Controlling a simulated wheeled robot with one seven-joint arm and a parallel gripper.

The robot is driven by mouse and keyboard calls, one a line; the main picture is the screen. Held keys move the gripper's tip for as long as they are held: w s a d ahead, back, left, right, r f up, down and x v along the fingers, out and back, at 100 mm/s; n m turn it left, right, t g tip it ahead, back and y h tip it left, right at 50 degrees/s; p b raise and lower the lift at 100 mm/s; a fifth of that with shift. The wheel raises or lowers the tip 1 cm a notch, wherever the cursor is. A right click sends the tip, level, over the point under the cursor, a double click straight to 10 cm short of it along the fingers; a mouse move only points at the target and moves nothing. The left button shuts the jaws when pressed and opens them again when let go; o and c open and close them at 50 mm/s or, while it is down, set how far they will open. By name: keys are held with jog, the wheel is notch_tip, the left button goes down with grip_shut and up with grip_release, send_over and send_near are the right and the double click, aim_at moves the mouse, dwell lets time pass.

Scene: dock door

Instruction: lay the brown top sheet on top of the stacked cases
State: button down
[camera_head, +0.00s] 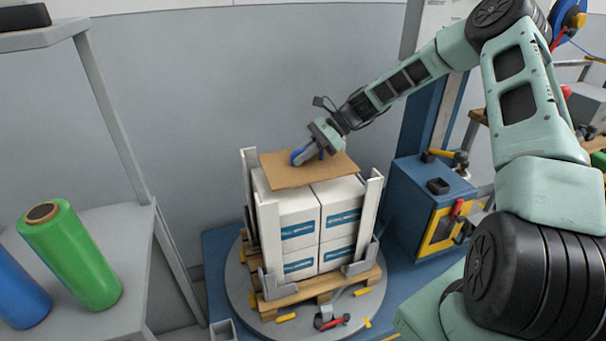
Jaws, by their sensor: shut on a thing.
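The brown top sheet (290,176) lies flat or nearly flat at the top of the stacked cases (301,222); I cannot tell whether it rests fully on them. The cases are white with blue labels, stacked in layers on a wooden pallet (322,287). White corner posts (373,205) stand at the stack's corners. My gripper (308,157) reaches down from the upper right and is shut on the sheet near its middle. The fingertips are small and partly hidden.
The pallet stands on a round grey turntable (238,290). A blue cabinet (412,190) with a yellow-framed panel is to the right. Green (72,255) and blue (18,293) rolls stand on a grey bench (140,245) at left. Small tools, including a red-handled one (333,322), lie in front of the pallet.

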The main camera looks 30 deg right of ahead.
aim_at(320, 159)
jog(key=shift+f, duration=2.4)
jog(key=c, duration=1.5)
grip_release()
jog(key=shift+f, duration=0.1)
jog(key=shift+o, duration=0.2)
jog(key=v, duration=0.6)
jog(key=shift+d+f, duration=0.1)
jog(key=d, duration=0.3)
jog(key=s+d, duration=0.1)
jog(key=d, duration=0.2)
jog(key=s+d+b, duration=0.1)
jog(key=d, duration=0.2)
jog(key=shift+d, duration=0.3)
jog(key=shift+s+d, duration=0.1)
jog(key=shift+d, duration=0.4)
